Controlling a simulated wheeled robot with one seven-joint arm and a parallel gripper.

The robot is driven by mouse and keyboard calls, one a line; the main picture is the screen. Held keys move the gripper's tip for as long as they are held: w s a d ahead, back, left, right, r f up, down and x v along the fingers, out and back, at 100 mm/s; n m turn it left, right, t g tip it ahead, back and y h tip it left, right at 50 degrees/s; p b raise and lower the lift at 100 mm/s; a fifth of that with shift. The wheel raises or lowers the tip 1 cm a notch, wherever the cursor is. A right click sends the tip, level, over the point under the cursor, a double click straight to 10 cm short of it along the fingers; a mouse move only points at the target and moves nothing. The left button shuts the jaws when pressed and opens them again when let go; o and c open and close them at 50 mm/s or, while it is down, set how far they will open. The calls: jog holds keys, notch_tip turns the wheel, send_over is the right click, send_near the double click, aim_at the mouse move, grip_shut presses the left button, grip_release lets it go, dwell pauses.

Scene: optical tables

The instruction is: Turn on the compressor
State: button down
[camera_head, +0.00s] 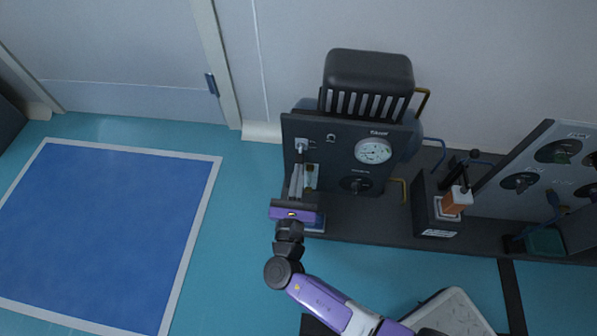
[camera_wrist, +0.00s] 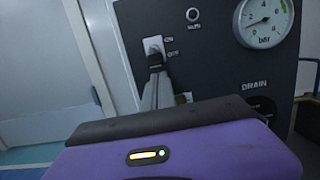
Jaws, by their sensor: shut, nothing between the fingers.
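The compressor (camera_head: 340,130) has a dark front panel with a switch on a pale plate (camera_wrist: 152,42), also visible in the head view (camera_head: 302,145). Small ON and OFF labels sit right of the plate. My gripper (camera_wrist: 156,64) is shut and empty, its dark fingertips at the lower part of the switch plate; in the head view my gripper (camera_head: 300,160) reaches up to it from below. The fingertips cover part of the switch, so I cannot tell its position or whether they touch it.
A round pressure gauge (camera_head: 373,151) and a drain knob (camera_head: 356,185) are on the panel's right. A box with an orange block (camera_head: 457,200) and a panel with dials (camera_head: 545,165) stand farther right. The floor with a blue mat (camera_head: 100,230) is clear at left.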

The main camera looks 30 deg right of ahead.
jog(key=shift+s+a+r, duration=0.1)
jog(key=shift+s+r, duration=0.05)
jog(key=shift+r, duration=0.1)
jog(key=shift+r+p, duration=0.15)
jog(key=shift+p, duration=0.2)
jog(key=shift+s+g+y+p, duration=0.1)
jog(key=shift+g+y+p, duration=0.25)
jog(key=shift+p, duration=0.4)
jog(key=shift+s+a+r+g+y+p, duration=0.15)
jog(key=shift+g+y+p, duration=0.25)
jog(key=shift+p, duration=0.65)
jog(key=shift+w+r+g+y+p, duration=0.15)
jog(key=shift+g+p, duration=0.4)
jog(key=shift+p, duration=0.5)
